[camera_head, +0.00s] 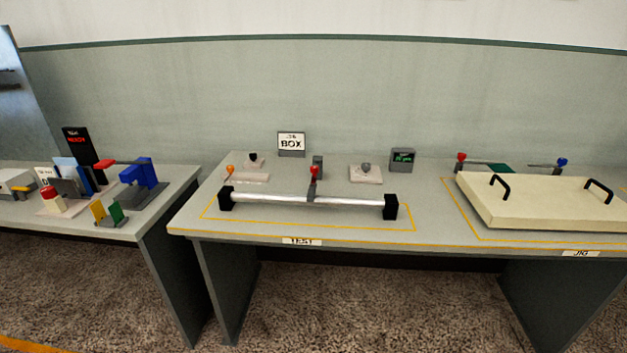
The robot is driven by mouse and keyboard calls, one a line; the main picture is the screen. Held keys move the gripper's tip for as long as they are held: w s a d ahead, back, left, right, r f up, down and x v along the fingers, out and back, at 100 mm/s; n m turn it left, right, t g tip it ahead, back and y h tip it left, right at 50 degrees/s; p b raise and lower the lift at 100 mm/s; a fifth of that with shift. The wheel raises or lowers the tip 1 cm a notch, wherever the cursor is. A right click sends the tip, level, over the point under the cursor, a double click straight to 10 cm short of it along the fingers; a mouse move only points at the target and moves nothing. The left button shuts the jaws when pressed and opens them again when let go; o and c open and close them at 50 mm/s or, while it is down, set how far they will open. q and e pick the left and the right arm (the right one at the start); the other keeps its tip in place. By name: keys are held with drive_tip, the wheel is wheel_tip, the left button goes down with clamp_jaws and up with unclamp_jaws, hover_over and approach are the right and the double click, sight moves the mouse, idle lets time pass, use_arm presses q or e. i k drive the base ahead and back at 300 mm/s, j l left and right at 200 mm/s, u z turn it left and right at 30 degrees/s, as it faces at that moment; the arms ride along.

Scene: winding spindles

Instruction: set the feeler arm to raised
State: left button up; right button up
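What looks like the feeler arm (312,187) is a short grey lever with a red knob (314,170), at the middle of the TEST bench. Its lower end meets or passes in front of a long white rod (270,199); I cannot tell which. A grey post (318,161) stands just behind the knob. The rod lies level between two black end blocks (226,199) (390,206). Neither of my grippers is in view.
A cream lid with black handles (540,204) lies at right. Another table (130,229) with coloured fixtures stands at left.

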sight(315, 170)
drive_tip(key=i+j+z, duration=0.25)
drive_tip(key=i+j, duration=0.15)
drive_tip(key=i+j+z, duration=0.3)
drive_tip(key=i+j, duration=0.2)
drive_tip(key=i, duration=0.1)
